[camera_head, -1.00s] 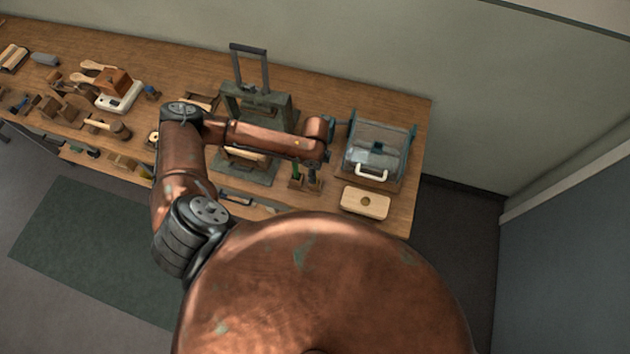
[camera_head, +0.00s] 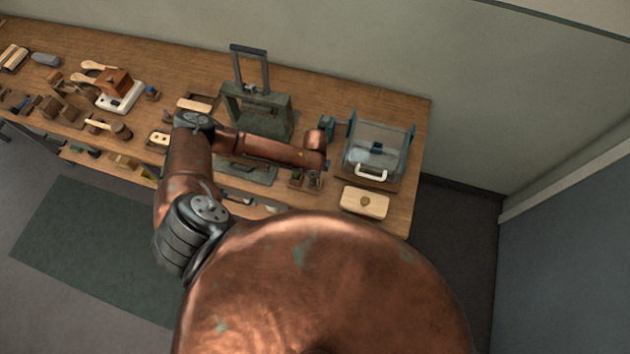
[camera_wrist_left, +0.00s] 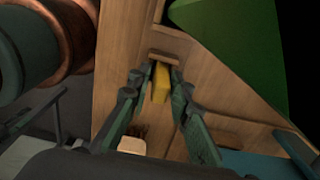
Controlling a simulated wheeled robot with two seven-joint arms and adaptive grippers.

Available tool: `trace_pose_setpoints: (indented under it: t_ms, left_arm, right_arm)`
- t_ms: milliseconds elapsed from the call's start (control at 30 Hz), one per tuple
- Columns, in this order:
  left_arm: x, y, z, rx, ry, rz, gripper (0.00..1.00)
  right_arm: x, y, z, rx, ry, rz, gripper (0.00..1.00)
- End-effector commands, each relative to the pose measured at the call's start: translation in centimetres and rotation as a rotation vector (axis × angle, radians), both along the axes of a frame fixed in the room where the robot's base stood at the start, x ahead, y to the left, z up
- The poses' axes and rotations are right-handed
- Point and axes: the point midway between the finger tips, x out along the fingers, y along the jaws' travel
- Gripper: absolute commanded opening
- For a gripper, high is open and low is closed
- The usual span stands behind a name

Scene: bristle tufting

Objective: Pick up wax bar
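The wax bar (camera_wrist_left: 161,83) is a small yellow block in the left wrist view, near the middle, beside a small wooden ledge (camera_wrist_left: 165,57). My left gripper (camera_wrist_left: 159,73) has its two dark green fingers apart, one on each side of the bar. A gap shows between the left finger and the bar; whether the right finger touches it I cannot tell. My right gripper is in neither view.
A green press frame (camera_head: 258,108) stands behind my left arm. A clear-walled box with a white handle (camera_head: 372,174) and a pale wooden block (camera_head: 364,202) are to the right. Several tools crowd the bench's left.

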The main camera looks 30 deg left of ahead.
Motion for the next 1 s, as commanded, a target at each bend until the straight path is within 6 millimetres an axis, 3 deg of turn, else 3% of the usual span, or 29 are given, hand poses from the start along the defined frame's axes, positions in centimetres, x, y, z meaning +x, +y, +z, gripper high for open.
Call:
trace_pose_setpoints:
  t_ms: [233,667,900,1000]
  left_arm:
    - [0.0,0.0,0.0,0.000,0.000,0.000,0.00]
    - [0.0,0.1,0.4,0.000,-0.001,0.001,0.00]
    - [0.1,0.0,3.0,-0.001,-0.002,0.000,0.00]
    - [-1.1,-1.1,4.7,-0.003,-0.001,-0.004,0.00]
  right_arm:
    - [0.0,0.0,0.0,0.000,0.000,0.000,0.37]
    - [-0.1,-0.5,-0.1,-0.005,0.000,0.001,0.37]
    - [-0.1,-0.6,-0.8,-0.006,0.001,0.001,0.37]
    - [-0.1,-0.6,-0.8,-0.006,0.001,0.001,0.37]
